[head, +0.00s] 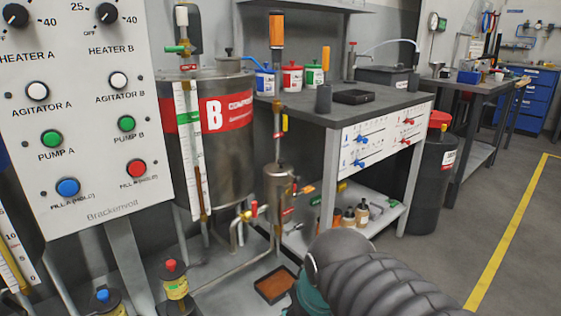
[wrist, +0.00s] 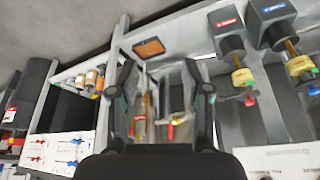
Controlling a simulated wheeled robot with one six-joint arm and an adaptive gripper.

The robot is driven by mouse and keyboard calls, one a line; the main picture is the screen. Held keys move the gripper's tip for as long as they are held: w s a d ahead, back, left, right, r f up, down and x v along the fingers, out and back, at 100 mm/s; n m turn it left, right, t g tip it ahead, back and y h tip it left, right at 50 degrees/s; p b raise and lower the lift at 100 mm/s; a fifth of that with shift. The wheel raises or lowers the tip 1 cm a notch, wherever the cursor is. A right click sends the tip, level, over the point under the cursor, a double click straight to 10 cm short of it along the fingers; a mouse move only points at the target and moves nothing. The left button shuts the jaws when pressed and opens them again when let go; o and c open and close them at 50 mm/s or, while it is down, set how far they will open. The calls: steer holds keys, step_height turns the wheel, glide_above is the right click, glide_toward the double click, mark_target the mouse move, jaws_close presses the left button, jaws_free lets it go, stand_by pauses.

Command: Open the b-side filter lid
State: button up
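The b-side filter appears to be the small steel canister (head: 279,188) on the piping right of the steel tank marked B (head: 217,115) in the head view. Its top, where a thin rod meets it, looks closed, but the lid is too small to make out clearly. My gripper (wrist: 165,85) is open in the wrist view, with its two dark fingers spread apart. Steel piping and red valve handles show between and beyond the fingers; I cannot tell which part is the filter there. In the head view my arm hides the fingers. I see no contact with the filter.
A control panel (head: 85,110) stands at the left. A brown drip tray (head: 274,285) lies low beneath the filter; it also shows in the wrist view (wrist: 152,47). A workbench (head: 340,112) with cups and bottles stands behind. Open floor lies at the right.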

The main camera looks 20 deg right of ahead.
steer(key=w+d+r, duration=0.3)
steer(key=w+r, duration=0.2)
steer(key=w, duration=0.6)
steer(key=w+d+r+p, duration=0.1)
steer(key=w+d+r, duration=0.3)
steer(key=w, duration=0.7)
steer(key=w+d+r, duration=0.2)
steer(key=w+r, duration=0.4)
steer(key=w, duration=0.5)
glide_toward(281, 160)
steer(key=b+x, duration=0.2)
steer(key=x, duration=0.7)
steer(key=shift+w+f, duration=0.1)
steer(key=shift+f, duration=0.1)
jaws_close()
